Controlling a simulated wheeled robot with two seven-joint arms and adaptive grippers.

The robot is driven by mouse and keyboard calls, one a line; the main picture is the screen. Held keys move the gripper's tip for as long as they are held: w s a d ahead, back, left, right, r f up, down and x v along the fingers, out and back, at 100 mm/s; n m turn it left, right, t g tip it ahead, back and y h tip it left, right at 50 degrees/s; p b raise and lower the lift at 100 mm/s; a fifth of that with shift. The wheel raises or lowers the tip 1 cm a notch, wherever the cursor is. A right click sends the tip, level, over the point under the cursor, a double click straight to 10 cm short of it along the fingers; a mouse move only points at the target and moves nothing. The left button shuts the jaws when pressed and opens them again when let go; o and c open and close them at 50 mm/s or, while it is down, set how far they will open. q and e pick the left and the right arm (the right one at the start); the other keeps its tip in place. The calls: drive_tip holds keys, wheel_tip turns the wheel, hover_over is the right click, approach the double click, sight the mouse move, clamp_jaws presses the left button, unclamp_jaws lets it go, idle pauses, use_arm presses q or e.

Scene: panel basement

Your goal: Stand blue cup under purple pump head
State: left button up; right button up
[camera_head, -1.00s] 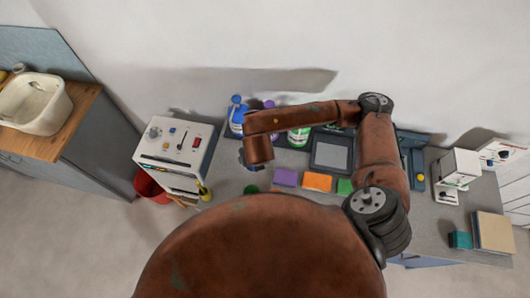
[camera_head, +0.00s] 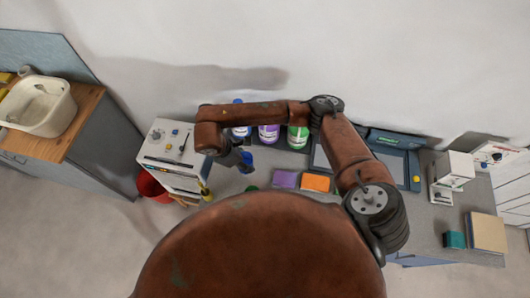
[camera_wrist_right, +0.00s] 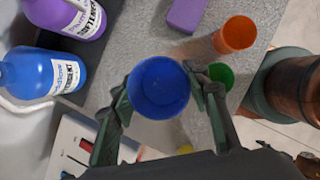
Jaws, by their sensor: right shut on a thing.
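My right gripper (camera_head: 234,157) is shut on the blue cup (camera_head: 246,161). In the right wrist view the blue cup (camera_wrist_right: 159,87) shows its open mouth, between the two fingers (camera_wrist_right: 160,98). The purple pump bottle (camera_head: 268,135) stands at the back of the counter, between a blue bottle (camera_head: 240,132) and a green one (camera_head: 298,138). My arm covers its pump head in the head view. The right wrist view shows part of the purple bottle (camera_wrist_right: 70,14) at top left, apart from the cup. My left gripper is not in view.
A white control box (camera_head: 163,150) stands left of the cup. An orange cup (camera_wrist_right: 235,34) and a green cup (camera_wrist_right: 220,76) are near the gripper. Bare grey counter (camera_wrist_right: 125,40) lies between cup and bottles.

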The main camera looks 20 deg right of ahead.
drive_tip(key=w+d+f, duration=0.2)
drive_tip(key=d+f, duration=0.1)
drive_tip(key=w+d+f+p, duration=0.1)
drive_tip(key=w+d+f, duration=0.1)
drive_tip(key=d+f, duration=0.1)
drive_tip(key=w+d+f+p, duration=0.1)
drive_tip(key=w+d+f, duration=0.1)
drive_tip(key=d+f, duration=0.1)
drive_tip(key=shift+w+d, duration=0.4)
drive_tip(key=shift+d, duration=0.45)
drive_tip(key=f, duration=0.1)
drive_tip(key=f+p, duration=0.1)
drive_tip(key=shift+w+d+f, duration=0.15)
drive_tip(key=shift+d+f, duration=0.05)
drive_tip(key=shift+f, duration=0.65)
drive_tip(key=o, duration=0.9)
